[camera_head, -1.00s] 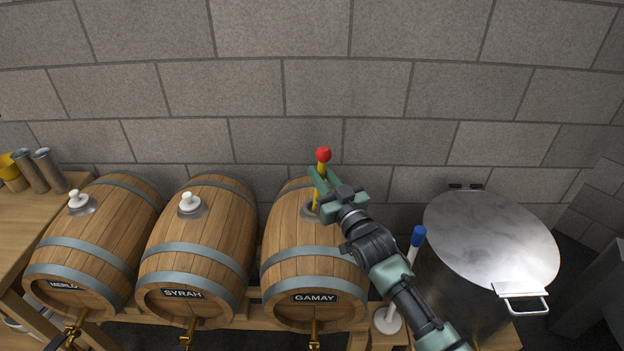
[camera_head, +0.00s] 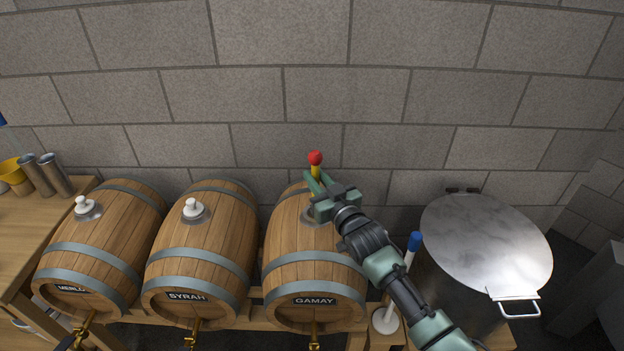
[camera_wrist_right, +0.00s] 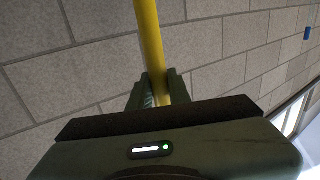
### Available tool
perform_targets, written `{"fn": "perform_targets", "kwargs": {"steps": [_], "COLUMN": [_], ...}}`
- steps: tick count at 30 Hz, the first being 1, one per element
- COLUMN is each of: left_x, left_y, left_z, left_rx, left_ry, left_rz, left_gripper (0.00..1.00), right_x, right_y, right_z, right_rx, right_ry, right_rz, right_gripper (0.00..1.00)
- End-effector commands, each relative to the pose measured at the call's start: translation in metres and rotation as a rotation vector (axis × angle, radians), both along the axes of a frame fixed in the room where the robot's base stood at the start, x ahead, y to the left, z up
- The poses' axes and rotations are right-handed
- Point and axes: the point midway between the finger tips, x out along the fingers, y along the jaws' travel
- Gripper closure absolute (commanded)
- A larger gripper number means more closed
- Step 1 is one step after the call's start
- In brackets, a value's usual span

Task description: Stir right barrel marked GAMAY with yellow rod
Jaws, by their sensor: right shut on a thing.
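The barrel marked GAMAY (camera_head: 310,270) lies at the right end of the row in the head view. The yellow rod (camera_head: 315,172) with a red ball on top stands at its bung hole (camera_head: 308,215). My right gripper (camera_head: 317,183) is shut on the rod above the barrel. The right wrist view shows the yellow rod (camera_wrist_right: 149,40) between the fingers (camera_wrist_right: 154,90). The rod's lower end is hidden by the gripper and the barrel. My left gripper is not in view.
Barrels marked SYRAH (camera_head: 200,255) and MERLOT (camera_head: 98,250) stand to the left with white stoppers. A blue-topped rod (camera_head: 414,242) stands right of the GAMAY barrel, close to my right arm. A large lidded steel pot (camera_head: 485,240) is at the right. A stone wall rises behind.

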Motion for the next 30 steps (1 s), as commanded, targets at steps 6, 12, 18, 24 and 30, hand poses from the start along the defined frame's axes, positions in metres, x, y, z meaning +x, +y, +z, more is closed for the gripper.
{"fn": "perform_targets", "kwargs": {"steps": [6, 12, 18, 24, 30], "left_x": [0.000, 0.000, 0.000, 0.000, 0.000], "left_y": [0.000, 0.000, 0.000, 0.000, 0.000], "left_z": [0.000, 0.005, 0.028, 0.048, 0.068], "left_rx": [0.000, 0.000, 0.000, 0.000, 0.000], "left_ry": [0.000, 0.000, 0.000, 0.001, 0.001], "left_rz": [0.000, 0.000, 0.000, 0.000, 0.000], "left_gripper": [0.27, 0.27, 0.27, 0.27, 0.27], "right_x": [0.000, 0.000, 0.000, 0.000, 0.000], "right_y": [-0.001, -0.001, -0.001, -0.001, -0.001], "right_z": [0.001, 0.008, 0.034, 0.058, 0.082], "right_rx": [0.010, 0.010, 0.010, 0.010, 0.010], "right_ry": [-0.002, -0.002, -0.003, -0.003, -0.002], "right_rz": [0.001, 0.001, 0.001, 0.001, 0.000], "right_gripper": [1.00, 1.00, 1.00, 1.00, 1.00]}}
